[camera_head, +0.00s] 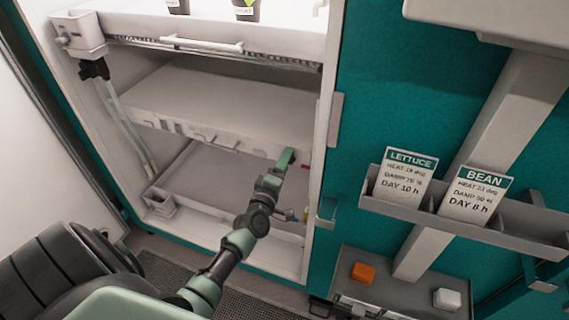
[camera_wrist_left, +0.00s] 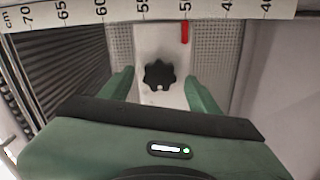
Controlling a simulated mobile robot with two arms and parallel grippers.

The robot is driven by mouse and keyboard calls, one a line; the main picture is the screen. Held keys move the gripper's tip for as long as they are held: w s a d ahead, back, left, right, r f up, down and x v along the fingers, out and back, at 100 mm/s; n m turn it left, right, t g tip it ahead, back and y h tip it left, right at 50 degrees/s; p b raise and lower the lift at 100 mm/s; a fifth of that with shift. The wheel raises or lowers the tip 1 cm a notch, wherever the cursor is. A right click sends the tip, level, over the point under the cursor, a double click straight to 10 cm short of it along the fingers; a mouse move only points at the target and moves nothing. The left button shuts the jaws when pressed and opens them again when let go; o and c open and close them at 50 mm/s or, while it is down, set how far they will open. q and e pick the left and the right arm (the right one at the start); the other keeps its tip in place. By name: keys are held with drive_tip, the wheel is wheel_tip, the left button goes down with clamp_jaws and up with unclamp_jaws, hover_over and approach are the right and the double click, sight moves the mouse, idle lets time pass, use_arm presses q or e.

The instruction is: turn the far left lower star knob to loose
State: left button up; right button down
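A black star knob (camera_wrist_left: 160,75) sits on a pale upright in the left wrist view. My left gripper (camera_wrist_left: 161,88) is open, with one green finger on each side of the knob, and the knob stands beyond the fingers' near parts. I cannot tell whether the fingers touch it. In the head view my left gripper (camera_head: 286,158) is inside the chamber's lower right, by the front post, and the knob it faces is hidden there. Another black knob (camera_head: 94,69) shows at the chamber's upper left corner. My right gripper is not in view.
A centimetre scale (camera_wrist_left: 150,11) with a red pointer (camera_wrist_left: 185,32) runs above the knob. The chamber has a middle shelf (camera_head: 200,100) and an upper shelf holding pots (camera_head: 246,10). A rack (camera_head: 420,215) with Lettuce and Bean cards is at the right, above orange (camera_head: 363,273) and white (camera_head: 447,299) buttons.

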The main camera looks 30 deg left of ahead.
use_arm(q)
drive_tip(key=v, duration=0.7)
drive_tip(key=shift+s, duration=0.4)
drive_tip(key=s+d+f+m+g+h, duration=0.25)
drive_tip(key=s+f+m, duration=0.2)
drive_tip(key=f, duration=0.65)
drive_tip(key=s+d+f+m+g+h, duration=0.1)
drive_tip(key=s+d+f+m+g, duration=0.3)
drive_tip(key=f, duration=0.6)
drive_tip(key=s+d+f+m+g+h, duration=0.15)
drive_tip(key=s+d+f+m, duration=0.35)
drive_tip(key=f, duration=0.6)
drive_tip(key=s+f+m+g, duration=0.2)
drive_tip(key=s+f, duration=0.3)
drive_tip(key=s, duration=0.5)
drive_tip(key=s+f+m+g, duration=0.3)
drive_tip(key=s+f, duration=0.2)
drive_tip(key=s, duration=0.5)
drive_tip(key=s+f+m+g, duration=0.2)
drive_tip(key=s+f, duration=0.3)
drive_tip(key=s, duration=0.5)
drive_tip(key=shift+s+d+f+g+y, duration=0.2)
drive_tip(key=shift+s+d+g+y, duration=0.15)
drive_tip(key=shift+g, duration=0.35)
